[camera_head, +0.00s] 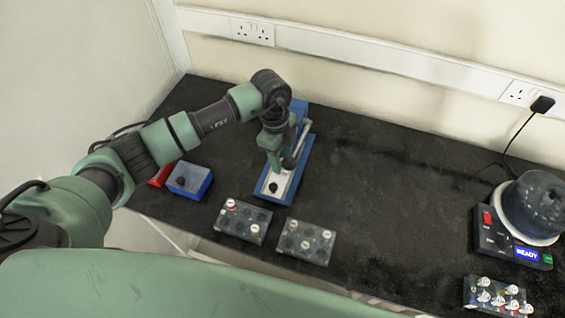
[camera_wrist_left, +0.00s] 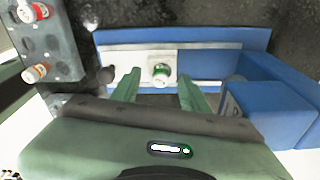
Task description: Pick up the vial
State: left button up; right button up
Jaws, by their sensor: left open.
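A vial with a green and white cap (camera_wrist_left: 161,72) stands on the pale plate of a blue-based device (camera_wrist_left: 210,60). It lies between and just beyond the fingertips of my left gripper (camera_wrist_left: 158,84) in the left wrist view, with no clear contact. In the head view my left gripper (camera_head: 275,162) is over the pale plate of the blue device (camera_head: 301,160), and I cannot make out the vial there. My left gripper is open and holds nothing. My right gripper is not in view.
Two grey racks with vials, the left one (camera_head: 243,232) and the right one (camera_head: 305,252), stand near the front edge. A blue box (camera_head: 188,181) is left of the device. A machine reading READY (camera_head: 493,240) and another vial rack (camera_head: 480,283) are at right. The table's middle is clear.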

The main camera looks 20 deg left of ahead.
pick_arm(q)
grip_shut()
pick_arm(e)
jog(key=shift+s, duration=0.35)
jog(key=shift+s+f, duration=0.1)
